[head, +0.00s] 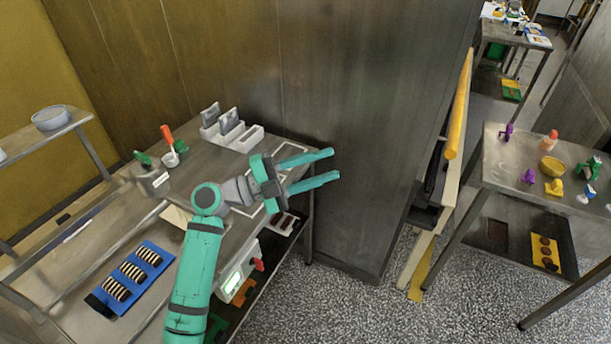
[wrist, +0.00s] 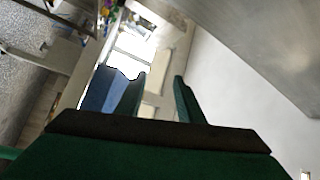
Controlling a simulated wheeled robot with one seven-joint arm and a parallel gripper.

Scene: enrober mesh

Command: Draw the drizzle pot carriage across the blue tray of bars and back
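The blue tray (head: 150,281) lies on the steel table at the lower left of the head view, with several dark, white-striped bars (head: 133,272) in rows. A small dark block (head: 98,305) is at its near left corner. I cannot clearly make out the drizzle pot carriage; a small whitish pot (head: 170,158) with an orange-handled tool stands at the table's back. My gripper (head: 336,165) is open and empty, pointing right past the table's right end, well away from the tray. Its parted fingers also show in the wrist view (wrist: 160,78).
A grey rack (head: 230,130) stands at the table's back, against the metal wall. A white box with a green display (head: 238,284) is below the table's right edge. A second table (head: 515,165) with small coloured items stands at the right. Speckled floor lies between.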

